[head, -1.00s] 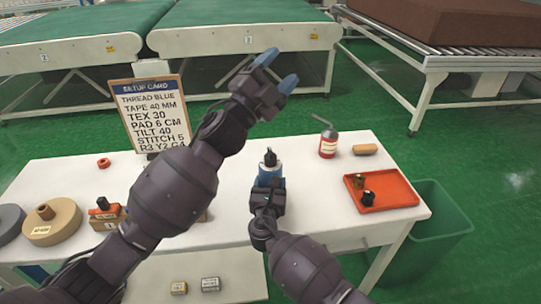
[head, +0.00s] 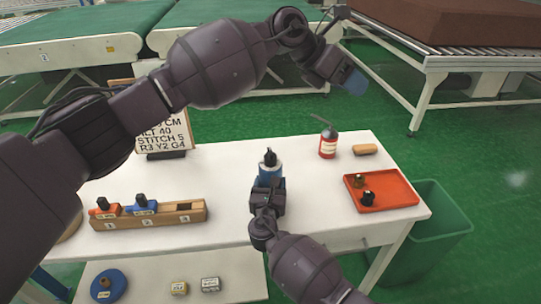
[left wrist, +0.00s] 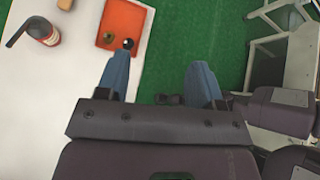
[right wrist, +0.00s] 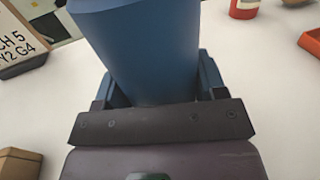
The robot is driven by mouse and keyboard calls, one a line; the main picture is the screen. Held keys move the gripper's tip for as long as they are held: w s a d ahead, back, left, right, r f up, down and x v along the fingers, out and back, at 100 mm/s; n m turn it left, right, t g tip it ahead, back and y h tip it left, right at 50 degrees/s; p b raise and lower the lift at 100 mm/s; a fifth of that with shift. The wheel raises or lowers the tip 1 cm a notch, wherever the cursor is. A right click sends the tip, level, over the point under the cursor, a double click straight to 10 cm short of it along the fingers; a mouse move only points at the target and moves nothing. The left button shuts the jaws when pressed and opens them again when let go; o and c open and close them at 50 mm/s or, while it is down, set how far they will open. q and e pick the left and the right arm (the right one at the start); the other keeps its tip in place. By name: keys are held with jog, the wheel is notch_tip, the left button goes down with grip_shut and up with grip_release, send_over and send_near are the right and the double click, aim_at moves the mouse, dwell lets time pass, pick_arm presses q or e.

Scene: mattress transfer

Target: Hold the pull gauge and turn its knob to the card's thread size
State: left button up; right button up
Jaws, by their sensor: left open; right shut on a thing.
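The pull gauge (head: 268,172) has a blue body with a black knob (head: 269,157) on top, and stands upright over the white table. My right gripper (head: 266,199) is shut on its body; the blue cylinder (right wrist: 140,50) fills the jaws in the right wrist view. My left gripper (head: 347,78) is open and empty, high beyond the table's far edge, right of the gauge and apart from it. The setup card (head: 176,131) stands at the back left. My left arm hides its upper lines, the TEX line included; "STITCH 5" and "R3 Y2 G4" show.
A wooden rack (head: 180,216) is at the front left. A green bin (head: 440,222) stands beside the table.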

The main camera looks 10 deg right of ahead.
pick_arm(q)
jog(key=w+a+f+t+y, duration=0.1)
jog(key=w+a+f+y, duration=0.3)
jog(key=a+f+y, duration=0.3)
jog(key=m+y, duration=0.2)
jog(key=y, duration=0.2)
send_over(271, 151)
notch_tip(271, 151, down, 3)
notch_tip(271, 151, down, 12)
jog(key=shift+s, duration=0.1)
jog(key=c, duration=0.8)
